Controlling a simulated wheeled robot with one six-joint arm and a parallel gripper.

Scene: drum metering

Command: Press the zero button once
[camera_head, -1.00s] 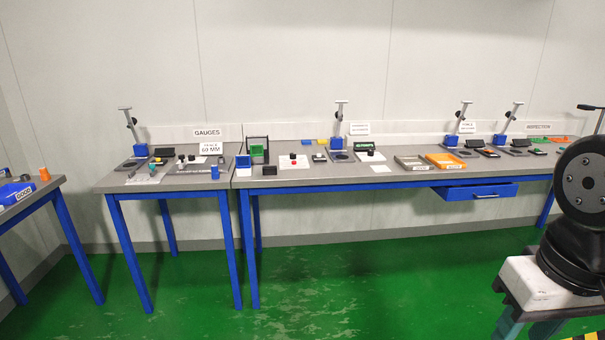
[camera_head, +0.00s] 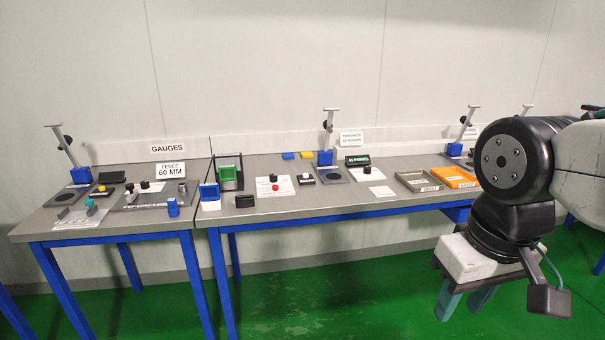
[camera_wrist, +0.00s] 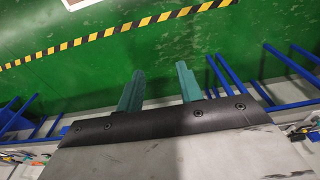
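I cannot make out which part is the zero button; no label for it is readable. Small knobs or buttons show in the head view: a black-and-red one on a white card (camera_head: 274,181), a black-topped one on a small white block (camera_head: 306,179), and a black one (camera_head: 367,170) below a black display with green text (camera_head: 358,160). My gripper (camera_head: 464,302) hangs at the right, in front of the bench and well apart from these. In the wrist view its two teal fingers (camera_wrist: 158,92) are spread with nothing between them.
The left table (camera_head: 100,240) bears a gauge stand (camera_head: 66,150) and a "FENCE 60 MM" sign (camera_head: 171,170). The long bench holds another stand (camera_head: 327,140), a grey tray (camera_head: 418,182) and an orange tray (camera_head: 455,178). Green floor (camera_head: 330,310) in front is clear.

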